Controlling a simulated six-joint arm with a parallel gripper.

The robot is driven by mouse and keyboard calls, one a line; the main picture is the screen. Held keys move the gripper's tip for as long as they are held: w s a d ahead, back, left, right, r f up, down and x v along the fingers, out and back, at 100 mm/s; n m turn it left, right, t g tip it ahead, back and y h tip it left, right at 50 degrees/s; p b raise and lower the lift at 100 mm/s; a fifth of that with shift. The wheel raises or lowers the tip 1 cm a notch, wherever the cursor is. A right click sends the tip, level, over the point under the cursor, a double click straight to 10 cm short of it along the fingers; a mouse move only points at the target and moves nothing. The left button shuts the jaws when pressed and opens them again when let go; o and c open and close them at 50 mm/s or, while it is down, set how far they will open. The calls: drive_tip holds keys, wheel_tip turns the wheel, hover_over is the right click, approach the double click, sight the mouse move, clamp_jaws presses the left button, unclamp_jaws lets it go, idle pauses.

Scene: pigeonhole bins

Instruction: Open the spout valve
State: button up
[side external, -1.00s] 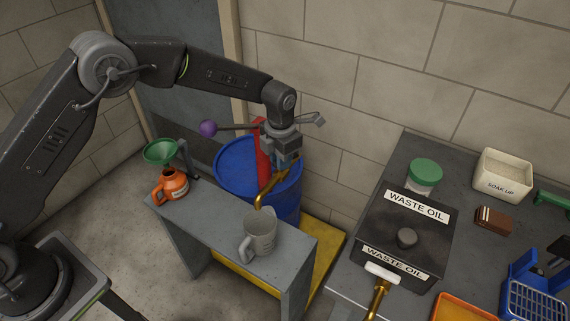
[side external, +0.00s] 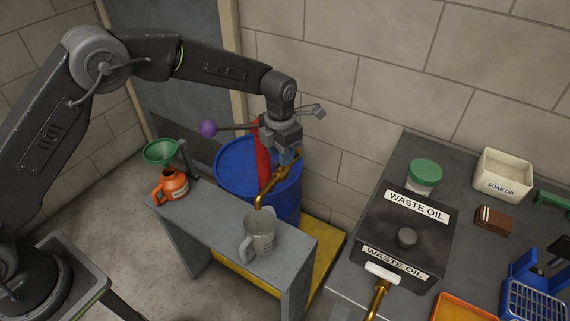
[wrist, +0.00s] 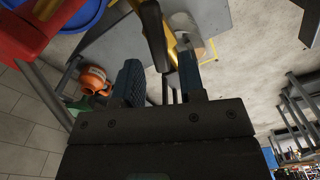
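The brass spout (side external: 268,190) comes out of the blue drum (side external: 232,183) and curves down over a grey jug (side external: 261,235). My gripper (side external: 287,158) points down just above the spout. In the wrist view its two blue-padded fingers (wrist: 160,78) stand apart. A dark lever (wrist: 154,38), apparently the valve handle, reaches into the gap between them. The brass spout (wrist: 172,27) and the jug (wrist: 186,23) show beyond it. I cannot tell whether the lever touches a finger. My gripper hides the valve body in the side view.
A red upright part (side external: 262,160) and a rod with a purple ball (side external: 209,127) stand close to my gripper. The jug is on a grey bench (side external: 205,213), with an orange can (side external: 173,184) and green funnel (side external: 161,151) at left. A waste oil box (side external: 405,238) stands right.

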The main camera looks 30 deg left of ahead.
drive_tip(key=shift+m, duration=0.3)
drive_tip(key=shift+f, duration=0.15)
drive_tip(key=shift+f, duration=1)
drive_tip(key=shift+c, duration=0.2)
clamp_jaws()
